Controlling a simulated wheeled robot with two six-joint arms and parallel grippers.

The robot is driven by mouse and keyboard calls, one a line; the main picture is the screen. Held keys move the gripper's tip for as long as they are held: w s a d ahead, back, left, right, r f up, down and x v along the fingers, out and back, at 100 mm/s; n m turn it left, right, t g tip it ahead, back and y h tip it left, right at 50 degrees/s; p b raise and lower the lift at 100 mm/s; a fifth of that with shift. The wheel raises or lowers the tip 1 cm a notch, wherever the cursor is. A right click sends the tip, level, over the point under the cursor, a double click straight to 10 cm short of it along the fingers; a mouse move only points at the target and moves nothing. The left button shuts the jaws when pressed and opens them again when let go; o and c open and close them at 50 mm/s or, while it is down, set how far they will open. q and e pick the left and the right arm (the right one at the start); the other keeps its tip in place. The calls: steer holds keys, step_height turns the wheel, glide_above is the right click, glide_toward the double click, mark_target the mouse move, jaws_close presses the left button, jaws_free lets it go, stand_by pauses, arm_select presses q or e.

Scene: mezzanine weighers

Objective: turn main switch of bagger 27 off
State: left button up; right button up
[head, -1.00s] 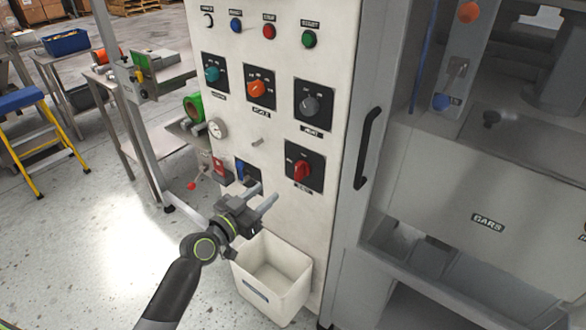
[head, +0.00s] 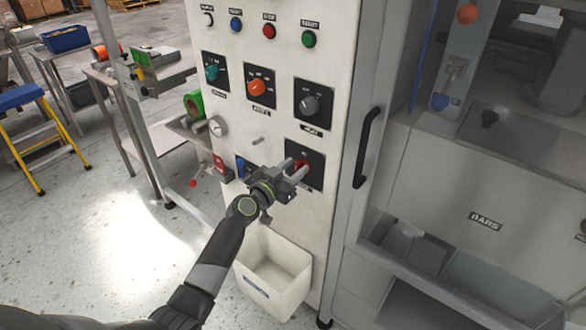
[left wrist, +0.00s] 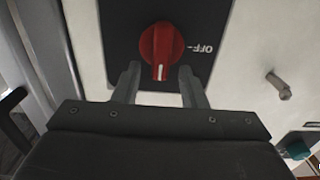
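The red rotary switch (head: 303,167) sits on a black plate low on the right of the cream panel. In the left wrist view the red knob (left wrist: 160,50) has a white mark pointing down in the picture, away from the upside-down OFF label to its right. My left gripper (head: 298,168) is in front of the knob and partly hides it. In the left wrist view its two fingertips (left wrist: 160,76) are apart, one on each side of the knob's lower end; I cannot tell whether they touch it. My right gripper is not in view.
An orange knob (head: 256,87), a grey knob (head: 308,105) and a teal knob (head: 211,72) are higher on the panel. A blue switch (head: 241,166) is to the left. A white bin (head: 270,280) hangs below; a black door handle (head: 367,147) is to the right.

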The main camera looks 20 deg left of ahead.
arm_select(q)
jaws_close()
steer(key=shift+n, duration=0.3)
steer(key=n+b, duration=0.1)
steer(key=n, duration=0.4)
steer(key=a+f+n+b, duration=0.1)
steer(key=n, duration=0.5)
steer(key=a+f+n, duration=0.1)
steer(key=n, duration=0.5)
steer(key=shift+w+f+b, duration=0.15)
steer(key=shift+w+b, duration=0.2)
steer(key=shift+b, duration=0.05)
steer(key=shift+n, duration=0.3)
